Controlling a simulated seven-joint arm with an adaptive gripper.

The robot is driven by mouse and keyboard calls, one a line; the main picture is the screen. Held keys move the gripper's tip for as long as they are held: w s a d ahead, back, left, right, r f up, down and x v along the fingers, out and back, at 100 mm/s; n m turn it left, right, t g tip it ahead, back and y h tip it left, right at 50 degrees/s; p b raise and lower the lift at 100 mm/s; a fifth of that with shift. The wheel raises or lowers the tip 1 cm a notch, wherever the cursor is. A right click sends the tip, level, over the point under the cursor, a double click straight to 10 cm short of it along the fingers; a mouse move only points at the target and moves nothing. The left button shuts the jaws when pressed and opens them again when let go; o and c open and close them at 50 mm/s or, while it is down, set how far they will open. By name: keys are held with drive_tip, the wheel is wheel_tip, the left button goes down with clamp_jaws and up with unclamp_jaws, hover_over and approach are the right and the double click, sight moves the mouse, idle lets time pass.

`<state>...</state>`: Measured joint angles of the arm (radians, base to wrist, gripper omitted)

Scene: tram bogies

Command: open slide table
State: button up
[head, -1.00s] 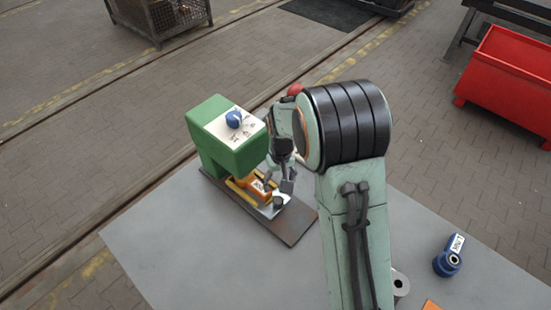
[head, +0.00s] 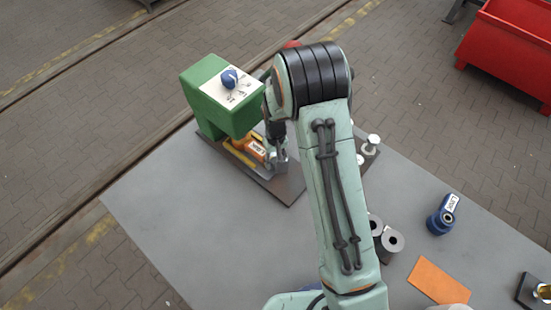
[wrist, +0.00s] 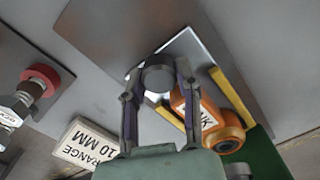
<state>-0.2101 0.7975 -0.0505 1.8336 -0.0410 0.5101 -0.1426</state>
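The green machine (head: 212,110) stands on a dark base plate (head: 287,190), with a blue knob (head: 230,78) on its white top panel. Low on it is the slide table, a silver plate (wrist: 190,48) beside a yellow rail (wrist: 232,95) and an orange labelled block (wrist: 207,118). A dark round knob (wrist: 158,76) stands on the plate. My gripper (wrist: 159,72) has one finger on each side of this knob, and both fingertips appear to press on it. In the head view my gripper (head: 278,158) is low at the machine's front, partly hiding the slide.
Grey rollers (head: 390,242), a blue labelled part (head: 441,215) and an orange sheet (head: 438,280) lie at the right. The table's left front (head: 215,240) is clear.

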drive_tip(key=s+d, duration=0.9)
drive_tip(key=shift+s+d, duration=0.1)
clamp_jaws()
drive_tip(key=o, duration=1)
unclamp_jaws()
wheel_tip(320, 180, up, 12)
